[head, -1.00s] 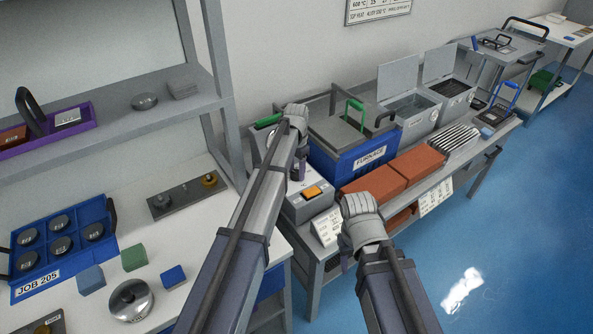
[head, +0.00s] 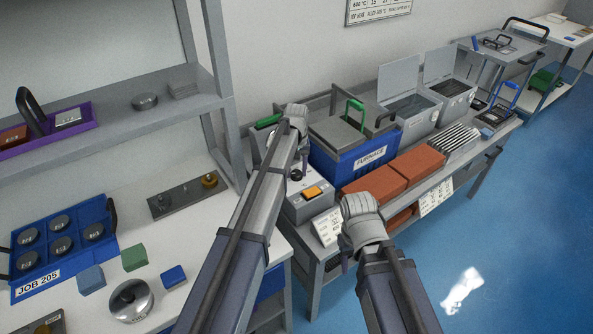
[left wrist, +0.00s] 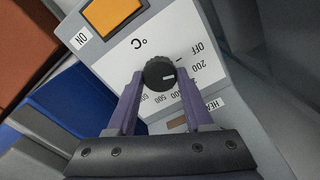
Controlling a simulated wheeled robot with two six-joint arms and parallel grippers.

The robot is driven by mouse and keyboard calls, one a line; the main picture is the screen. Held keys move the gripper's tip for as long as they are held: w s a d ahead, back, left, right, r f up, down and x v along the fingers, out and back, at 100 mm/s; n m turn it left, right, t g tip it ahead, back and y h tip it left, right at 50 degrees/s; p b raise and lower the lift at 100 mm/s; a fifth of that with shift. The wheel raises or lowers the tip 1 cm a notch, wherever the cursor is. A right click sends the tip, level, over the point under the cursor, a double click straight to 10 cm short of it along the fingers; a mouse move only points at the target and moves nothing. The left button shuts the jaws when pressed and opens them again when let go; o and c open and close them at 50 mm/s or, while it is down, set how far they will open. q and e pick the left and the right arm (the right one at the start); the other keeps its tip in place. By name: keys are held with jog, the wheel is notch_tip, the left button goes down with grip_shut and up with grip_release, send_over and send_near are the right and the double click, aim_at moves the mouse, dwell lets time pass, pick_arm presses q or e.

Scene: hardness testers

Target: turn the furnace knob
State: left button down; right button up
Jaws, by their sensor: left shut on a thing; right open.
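The furnace knob (left wrist: 159,74) is a round black dial with a white pointer mark, on a white panel printed with °C, OFF and temperature numbers. In the left wrist view its pointer points right, near the 200 side. My left gripper (left wrist: 161,84) has its purple fingers on either side of the knob and is shut on it. In the head view the knob (head: 296,175) shows small and dark beside my left gripper (head: 300,165). My right gripper (head: 358,204) is open and empty in front of the bench.
An orange switch (head: 312,192) sits on the control box in front of the knob. Red-brown bricks (head: 415,157) lie in front of the furnace. A white table (head: 215,250) with a blue JOB 205 tray (head: 100,262) is at left. The blue floor at right is clear.

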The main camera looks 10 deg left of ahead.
aim_at(296, 172)
pick_arm(q)
jog(key=shift+n, duration=1.6)
jog(key=shift+c, duration=1.5)
grip_release()
jog(key=shift+r, duration=0.1)
notch_tip(296, 172, up, 8)
jog(key=p, duration=0.8)
jog(key=shift+f, duration=0.2)
